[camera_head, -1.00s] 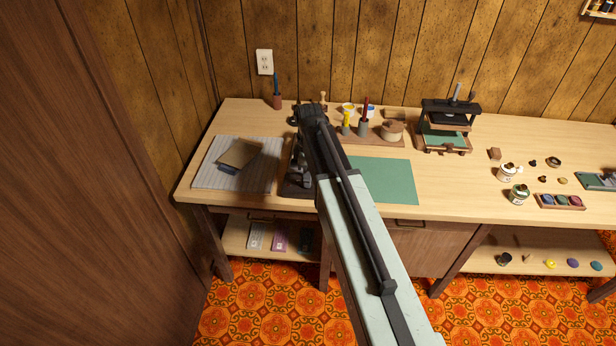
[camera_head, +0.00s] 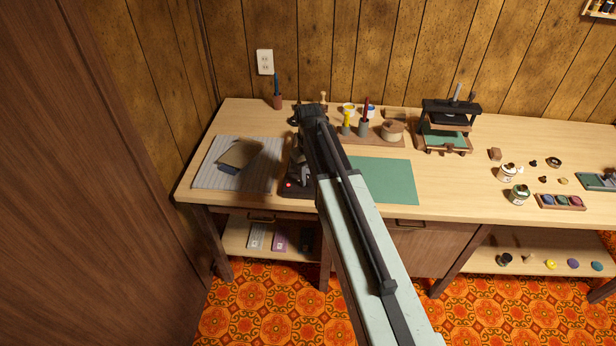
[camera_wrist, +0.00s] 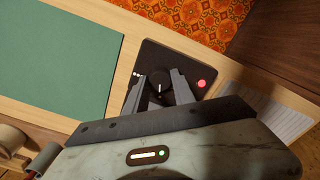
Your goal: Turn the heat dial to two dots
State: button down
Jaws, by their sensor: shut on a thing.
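The heat dial (camera_wrist: 161,78) is a round black knob with a short white line, on a dark base plate (camera_wrist: 152,57) in the wrist view. The white line points toward the bottom of that picture. Small white dots (camera_wrist: 136,74) mark the plate left of the dial; the other dot marks are hidden or too small to read. A red light (camera_wrist: 201,83) glows to the right; it also shows in the head view (camera_head: 289,184). My gripper (camera_wrist: 159,88) is shut on the dial, one finger on each side. In the head view my arm mostly hides the dial.
A green mat (camera_head: 385,180) lies right of the machine, and a grey ribbed mat (camera_head: 210,177) with a brown piece (camera_head: 240,153) lies left. A rack (camera_head: 378,137) with pots stands behind. A small press (camera_head: 447,125) stands further right.

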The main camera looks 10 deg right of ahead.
aim_at(309, 179)
jog(key=m, duration=0.4)
jog(key=shift+w+m, duration=0.1)
jog(key=shift+m, duration=0.2)
jog(key=m, duration=0.4)
jog(key=shift+m, duration=0.3)
jog(key=c, duration=1.1)
grip_release()
jog(key=shift+o, duration=0.2)
notch_tip(309, 179, up, 8)
jog(key=p, duration=0.8)
